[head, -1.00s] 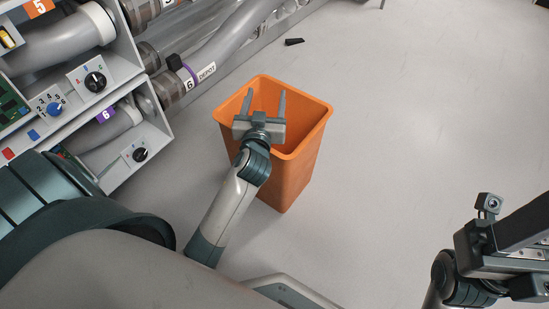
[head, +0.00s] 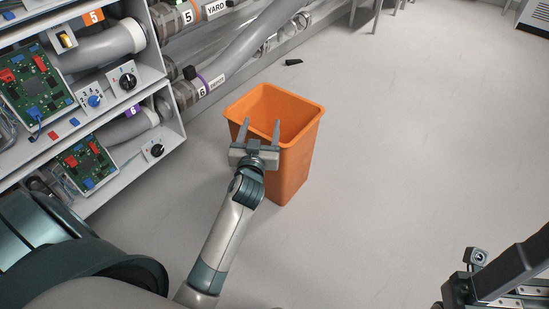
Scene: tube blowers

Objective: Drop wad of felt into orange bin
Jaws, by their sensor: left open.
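The orange bin (head: 296,166) stands upright on the floor in the middle of the head view, its open top facing up. My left gripper (head: 260,122) is open and empty, its two fingers apart and pointing away from me. It overlaps the bin's near left rim in the picture, with the fingertips in front of the opening. I see no wad of felt; the part of the bin's inside that shows looks plain orange, and its bottom is hidden. Part of my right gripper (head: 500,284) shows at the bottom right corner, cut off by the frame, with its fingers not clear.
A rack with green circuit boards (head: 37,87), knobs and grey tubes stands at the left. Large pipes with labels (head: 217,83) run behind the bin. A small dark piece (head: 293,62) lies on the floor beyond the bin. The grey floor (head: 420,140) to the right is clear.

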